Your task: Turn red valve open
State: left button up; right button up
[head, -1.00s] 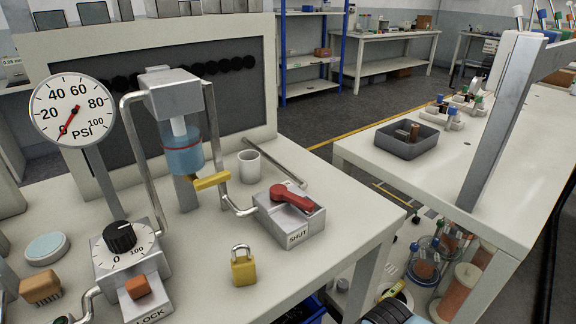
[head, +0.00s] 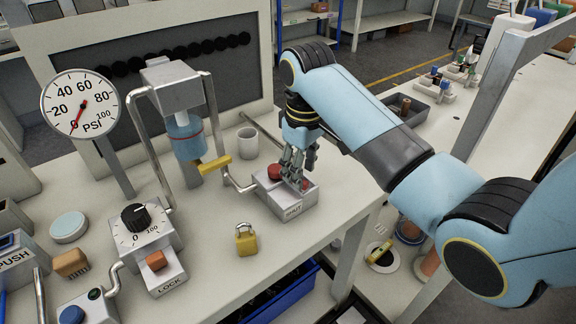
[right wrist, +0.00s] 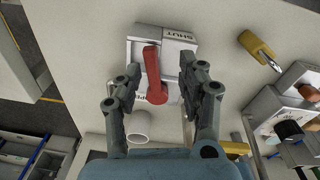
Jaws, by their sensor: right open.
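The red valve handle (head: 274,172) sits on a grey box (head: 280,203) with a SHUT label on its front. It is partly hidden in the head view by my right gripper (head: 297,172), whose fingers are down around it. In the right wrist view, the red handle (right wrist: 152,68) lies between the two fingers of my right gripper (right wrist: 150,90). The fingers are apart, with gaps showing beside the handle. The grey valve box (right wrist: 140,45) shows beneath it. My left gripper is in neither view.
A yellow padlock (head: 246,240) stands in front of the valve box. A white cup (head: 248,141) and bent pipes stand behind and left. A PSI gauge (head: 80,103) and a dial box (head: 143,230) are at left. The table edge runs along the right.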

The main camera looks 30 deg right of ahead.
jog(key=w+r, duration=0.5)
jog(key=r, duration=0.1)
jog(key=shift+n+g, duration=0.4)
notch_tip(320, 180, down, 10)
jog(key=shift+a+f+p, duration=0.1)
jog(key=shift+f+p, duration=0.15)
jog(key=shift+p, duration=0.2)
grip_shut()
jog(key=shift+r, duration=0.1)
